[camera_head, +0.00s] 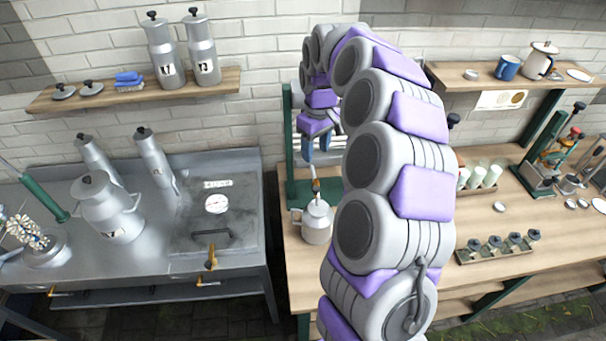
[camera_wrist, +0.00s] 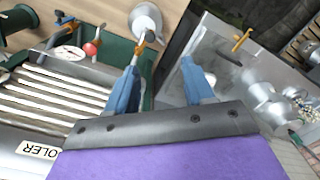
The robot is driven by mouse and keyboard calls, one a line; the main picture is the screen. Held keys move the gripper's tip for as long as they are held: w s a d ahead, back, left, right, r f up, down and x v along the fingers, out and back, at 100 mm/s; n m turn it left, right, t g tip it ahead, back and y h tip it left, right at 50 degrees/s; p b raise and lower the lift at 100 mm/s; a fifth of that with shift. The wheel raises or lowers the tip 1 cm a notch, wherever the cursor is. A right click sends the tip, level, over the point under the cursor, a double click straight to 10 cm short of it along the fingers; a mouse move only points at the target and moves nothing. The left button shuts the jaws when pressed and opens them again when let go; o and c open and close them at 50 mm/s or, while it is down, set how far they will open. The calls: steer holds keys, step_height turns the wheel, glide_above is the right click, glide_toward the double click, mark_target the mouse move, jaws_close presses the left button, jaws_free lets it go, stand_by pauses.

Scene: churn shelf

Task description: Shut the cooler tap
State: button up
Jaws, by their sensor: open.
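The cooler (camera_wrist: 55,95), with shiny horizontal tubes and a partly cut-off "OLER" label, fills the left of the wrist view. A small orange-brass tap (camera_wrist: 139,48) shows just beyond my left fingertip, above a pale metal can (camera_wrist: 146,20). In the head view the tap (camera_head: 314,181) shows above the same can (camera_head: 317,222). My gripper (camera_wrist: 160,64) is open, with two blue fingers and nothing between them. The left finger overlaps the tap's near end; I cannot tell whether they touch. In the head view my gripper (camera_head: 315,148) is at the cooler's green frame (camera_head: 288,140), which my arm partly hides.
A red ball (camera_wrist: 91,48) and a round dial (camera_wrist: 68,53) sit close left of the tap. A steel bench (camera_head: 150,255) with milk cans stands left, across a floor gap. The wooden bench (camera_head: 500,225) right holds bottles and jars. Shelves (camera_head: 140,98) hang above.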

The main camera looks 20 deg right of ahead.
steer(key=w+d, duration=0.1)
steer(key=w, duration=0.1)
steer(key=p, duration=0.1)
glide_toward(316, 187)
step_height(316, 187, down, 9)
steer(key=shift+s+a+r, duration=0.15)
steer(key=shift+a, duration=0.05)
stand_by(0.3)
jaws_close()
stand_by(0.4)
steer(key=shift+r, duration=0.1)
